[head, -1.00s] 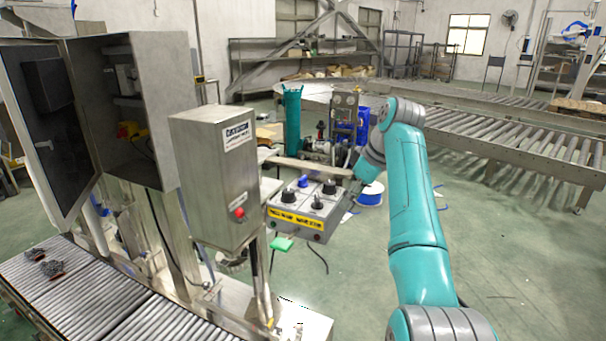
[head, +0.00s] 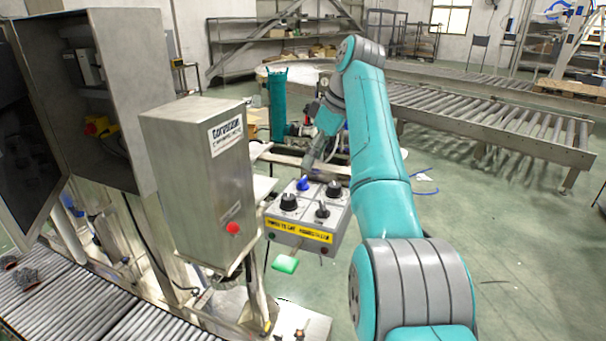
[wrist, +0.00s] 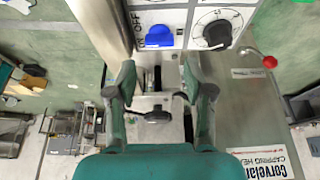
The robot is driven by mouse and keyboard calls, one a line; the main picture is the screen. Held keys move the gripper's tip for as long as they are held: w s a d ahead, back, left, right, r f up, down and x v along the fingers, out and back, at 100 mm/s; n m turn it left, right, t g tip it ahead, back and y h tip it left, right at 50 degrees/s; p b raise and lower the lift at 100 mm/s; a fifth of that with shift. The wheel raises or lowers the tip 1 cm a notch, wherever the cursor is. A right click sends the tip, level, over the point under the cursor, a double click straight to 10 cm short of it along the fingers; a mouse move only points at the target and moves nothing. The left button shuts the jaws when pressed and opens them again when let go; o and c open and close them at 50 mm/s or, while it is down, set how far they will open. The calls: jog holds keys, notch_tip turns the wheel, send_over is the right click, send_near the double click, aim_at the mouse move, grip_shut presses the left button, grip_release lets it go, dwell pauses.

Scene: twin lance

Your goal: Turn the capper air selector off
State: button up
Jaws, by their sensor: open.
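A grey control box (head: 300,240) with a yellow label carries a blue knob (head: 303,184) and several black knobs, including one at its left (head: 289,202), one at its right (head: 333,189) and one near its front (head: 322,210). In the wrist view, the blue knob (wrist: 158,38) sits at the top beside printed "OFF" lettering, left of a black dial knob (wrist: 214,32). Which knob is the capper air selector I cannot tell from the labels. My gripper (wrist: 160,82) is open, with nothing between its fingers. In the head view, my gripper (head: 311,158) is just behind the box, apart from the blue knob.
A steel housing (head: 195,180) with a red button (head: 233,228) stands left of the box. A roller conveyor (head: 490,120) runs behind at right. Open floor (head: 530,260) lies to the right.

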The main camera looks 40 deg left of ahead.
aim_at(303, 179)
jog(key=x, duration=0.6)
jog(key=shift+f, duration=0.25)
jog(key=c, duration=0.9)
